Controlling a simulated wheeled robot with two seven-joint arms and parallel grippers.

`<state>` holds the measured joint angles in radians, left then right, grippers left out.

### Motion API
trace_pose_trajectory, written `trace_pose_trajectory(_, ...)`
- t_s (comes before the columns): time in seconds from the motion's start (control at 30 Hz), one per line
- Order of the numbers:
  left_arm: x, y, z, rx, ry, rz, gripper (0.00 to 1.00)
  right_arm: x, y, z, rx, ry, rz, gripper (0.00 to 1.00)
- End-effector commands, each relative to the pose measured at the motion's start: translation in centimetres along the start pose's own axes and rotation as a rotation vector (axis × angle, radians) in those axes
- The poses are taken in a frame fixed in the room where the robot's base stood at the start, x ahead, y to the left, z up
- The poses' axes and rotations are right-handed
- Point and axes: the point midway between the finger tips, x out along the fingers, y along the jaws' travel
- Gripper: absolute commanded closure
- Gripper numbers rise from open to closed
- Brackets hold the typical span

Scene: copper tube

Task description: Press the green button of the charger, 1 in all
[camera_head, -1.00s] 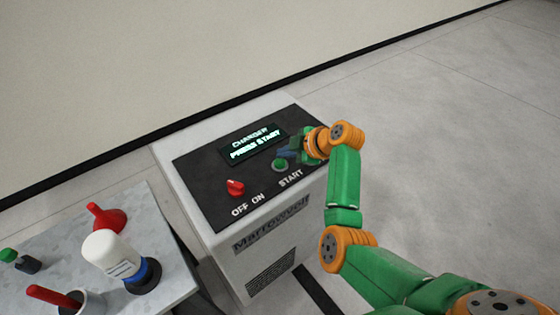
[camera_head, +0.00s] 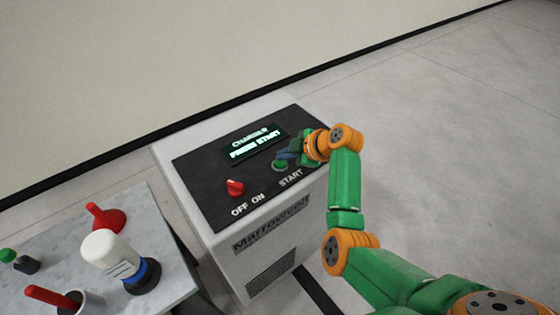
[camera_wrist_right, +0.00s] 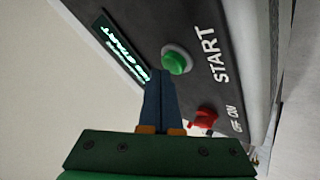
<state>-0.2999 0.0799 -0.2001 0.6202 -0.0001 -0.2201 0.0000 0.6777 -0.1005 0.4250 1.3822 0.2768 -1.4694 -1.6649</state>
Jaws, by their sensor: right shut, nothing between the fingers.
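The charger (camera_head: 225,155) is a white box with a black sloped top panel. Its green button (camera_head: 280,164) sits above the word START and also shows in the right wrist view (camera_wrist_right: 176,62). The display (camera_head: 254,142) reads CHARGER, PRESS START. A red knob (camera_head: 235,187) sits by OFF ON and shows in the wrist view (camera_wrist_right: 203,118). My right gripper (camera_head: 283,154) is shut and empty, its blue fingertips close to the button. In the wrist view the fingertips (camera_wrist_right: 157,72) appear just beside the button; contact cannot be told. My left gripper is not in view.
Open floor (camera_head: 450,130) lies to the right; a wall is behind.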

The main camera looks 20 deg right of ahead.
Motion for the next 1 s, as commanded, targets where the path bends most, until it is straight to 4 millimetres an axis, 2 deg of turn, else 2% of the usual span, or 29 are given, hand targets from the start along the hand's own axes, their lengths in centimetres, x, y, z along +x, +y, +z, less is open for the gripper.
trace_pose_trajectory(1.0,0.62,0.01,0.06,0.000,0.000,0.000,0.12,0.71,-0.54,0.52,0.000,0.000,-0.001,1.00)
